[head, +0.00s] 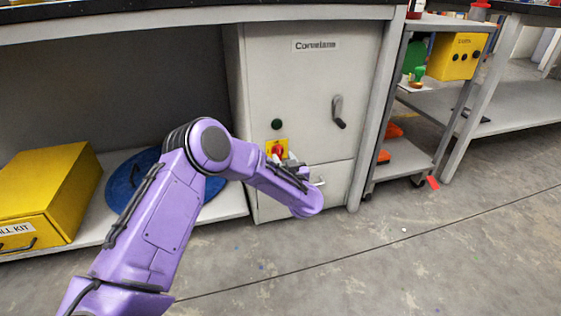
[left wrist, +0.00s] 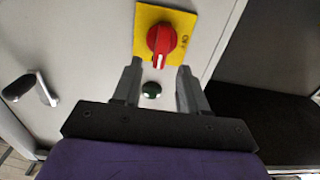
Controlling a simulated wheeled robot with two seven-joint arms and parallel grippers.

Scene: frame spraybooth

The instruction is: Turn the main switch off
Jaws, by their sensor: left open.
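The main switch is a red rotary knob (left wrist: 161,39) on a yellow plate (left wrist: 183,17), mounted on the front of a grey cabinet (head: 305,75). In the head view the red knob (head: 277,150) shows just past my left gripper (head: 287,158), which partly covers the plate. In the left wrist view my left gripper (left wrist: 157,83) is open, its two fingers spread below the knob and apart from it. The knob's pale mark points toward the gripper. My right gripper is in neither view.
A green round button (head: 277,124) and a dark lever handle (head: 338,112) are on the cabinet front. A yellow box (head: 50,193) and blue disc (head: 124,187) lie on the left shelf. A cart (head: 407,151) stands at right.

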